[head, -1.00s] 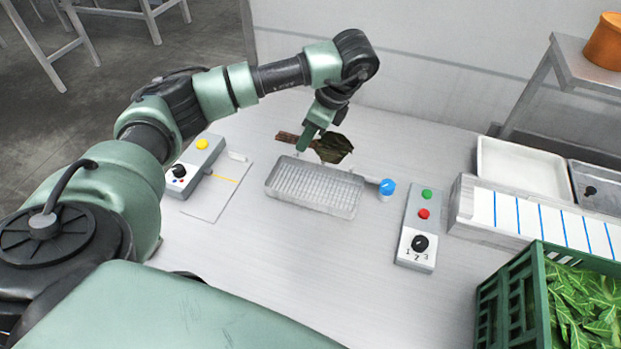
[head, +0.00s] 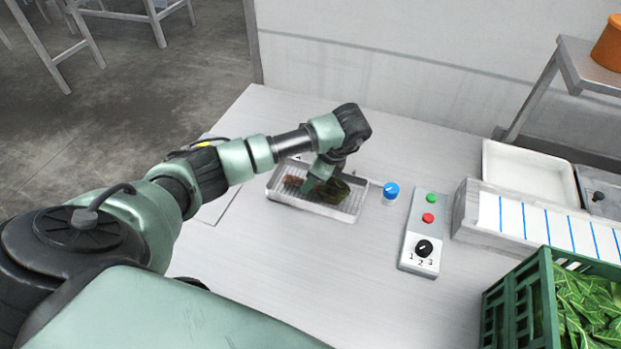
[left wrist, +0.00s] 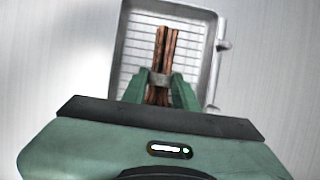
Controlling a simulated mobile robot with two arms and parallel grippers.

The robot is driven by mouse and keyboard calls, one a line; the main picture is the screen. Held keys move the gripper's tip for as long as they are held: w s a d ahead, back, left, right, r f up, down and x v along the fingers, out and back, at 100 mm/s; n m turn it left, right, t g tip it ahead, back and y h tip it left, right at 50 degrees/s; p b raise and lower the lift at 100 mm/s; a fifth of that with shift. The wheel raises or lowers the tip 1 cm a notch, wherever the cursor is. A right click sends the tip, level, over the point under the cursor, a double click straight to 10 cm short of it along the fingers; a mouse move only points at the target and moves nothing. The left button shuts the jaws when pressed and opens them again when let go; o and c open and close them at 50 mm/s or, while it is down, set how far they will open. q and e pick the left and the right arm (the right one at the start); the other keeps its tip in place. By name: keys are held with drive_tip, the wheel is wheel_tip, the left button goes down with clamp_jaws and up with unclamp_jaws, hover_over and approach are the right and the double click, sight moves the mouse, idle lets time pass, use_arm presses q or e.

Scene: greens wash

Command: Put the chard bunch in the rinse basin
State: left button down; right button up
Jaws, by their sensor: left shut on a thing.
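The chard bunch (head: 334,190) has dark green leaves and brown stems. My left gripper (head: 313,184) is shut on it, and the bunch lies across the inside of the rinse basin's outline in the head view. In the left wrist view, the brown stems of the chard bunch (left wrist: 166,45) pass between the fingers of my left gripper (left wrist: 161,80); the leaves are hidden there. The rinse basin (head: 352,211) is a shallow grey tray with a ribbed floor, also under the stems in the left wrist view (left wrist: 128,50). I cannot tell whether the bunch touches its floor. My right gripper is out of view.
A blue knob (head: 391,190) stands at the basin's right. Beyond it is a control box (head: 418,245) with green and red buttons and a dial. A green crate of leaves (head: 519,308) stands at the lower right, a white tray (head: 529,176) behind. The front worktop is clear.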

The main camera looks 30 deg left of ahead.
sight(327, 185)
use_arm(q)
drive_tip(key=c, duration=1.1)
unclamp_jaws()
drive_tip(key=shift+w+d+r, duration=0.1)
drive_tip(key=shift+r, duration=0.15)
drive_tip(key=b+v, duration=0.1)
drive_tip(key=v, duration=0.3)
drive_tip(key=shift+w+d+r, duration=0.1)
drive_tip(key=shift+d+r, duration=0.05)
drive_tip(key=shift+r, duration=0.1)
drive_tip(key=p+v, duration=0.2)
drive_tip(key=v, duration=0.4)
drive_tip(key=shift+d+r, duration=0.15)
drive_tip(key=shift+r, duration=0.25)
